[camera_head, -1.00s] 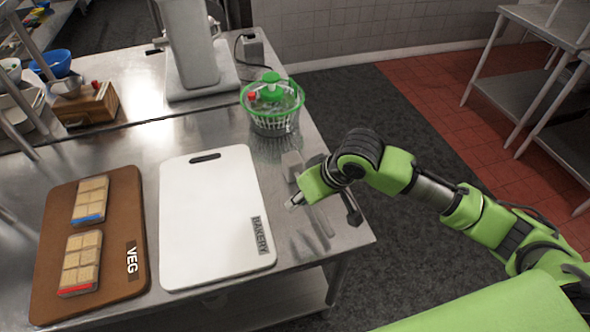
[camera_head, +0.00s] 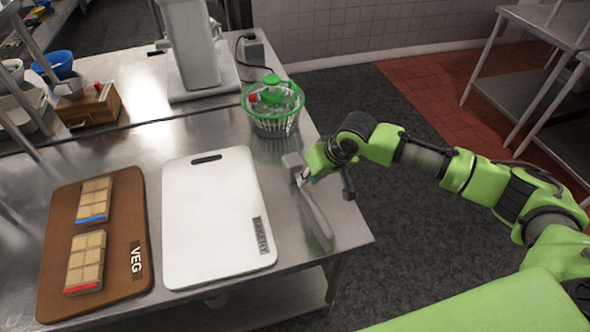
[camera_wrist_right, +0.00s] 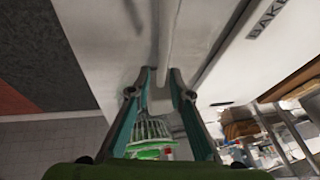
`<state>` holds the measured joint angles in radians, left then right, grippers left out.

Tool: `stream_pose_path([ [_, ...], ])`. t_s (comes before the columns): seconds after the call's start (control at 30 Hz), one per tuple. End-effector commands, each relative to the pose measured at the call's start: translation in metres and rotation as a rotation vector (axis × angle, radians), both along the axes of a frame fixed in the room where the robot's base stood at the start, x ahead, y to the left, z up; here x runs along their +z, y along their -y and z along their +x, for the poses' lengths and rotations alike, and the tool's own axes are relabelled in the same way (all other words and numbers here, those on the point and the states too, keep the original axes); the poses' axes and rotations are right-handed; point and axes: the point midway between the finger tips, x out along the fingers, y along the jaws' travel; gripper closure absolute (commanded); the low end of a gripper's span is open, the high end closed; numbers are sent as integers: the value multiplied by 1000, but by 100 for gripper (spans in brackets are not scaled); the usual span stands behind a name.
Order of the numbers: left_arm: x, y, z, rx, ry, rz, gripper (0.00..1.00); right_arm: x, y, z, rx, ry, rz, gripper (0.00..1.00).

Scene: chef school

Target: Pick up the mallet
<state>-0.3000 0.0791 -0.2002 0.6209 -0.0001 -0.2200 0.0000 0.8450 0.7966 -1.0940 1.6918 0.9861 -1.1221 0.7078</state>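The grey metal mallet lies on the steel table beside the white board, its head (camera_head: 293,162) toward the back and its handle (camera_head: 318,216) toward the front edge. My right gripper (camera_head: 306,177) is at the mallet's neck, just in front of the head, coming from the right. In the wrist view, its two fingers (camera_wrist_right: 161,76) flank the handle (camera_wrist_right: 169,38), with small gaps; they look open. The mallet head is partly hidden between the fingers there. My left gripper is not in view.
The white bakery board (camera_head: 215,215) is close left of the mallet. A brown veg board (camera_head: 60,295) holds two blocks. A green-lidded salad spinner (camera_head: 272,105) stands behind the mallet. The table's right edge is close to my right arm.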

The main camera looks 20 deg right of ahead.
Motion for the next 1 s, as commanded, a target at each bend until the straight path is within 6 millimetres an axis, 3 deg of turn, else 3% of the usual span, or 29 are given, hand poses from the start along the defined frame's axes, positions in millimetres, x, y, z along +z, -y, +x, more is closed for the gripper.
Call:
stream_pose_path([
  [0.4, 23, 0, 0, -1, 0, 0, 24, -39, -14, 20, 0, -2, -1, 81],
  [0.7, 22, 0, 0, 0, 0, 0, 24, -45, -15, 22, 1, 0, 0, 81],
  [0.73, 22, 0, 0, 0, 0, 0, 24, -45, -15, 22, 1, 0, 0, 83],
  [0.8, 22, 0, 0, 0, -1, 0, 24, -45, -15, 22, 1, 0, -1, 100],
  [1.0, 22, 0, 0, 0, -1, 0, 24, -44, -15, 23, 1, 3, 1, 100],
])
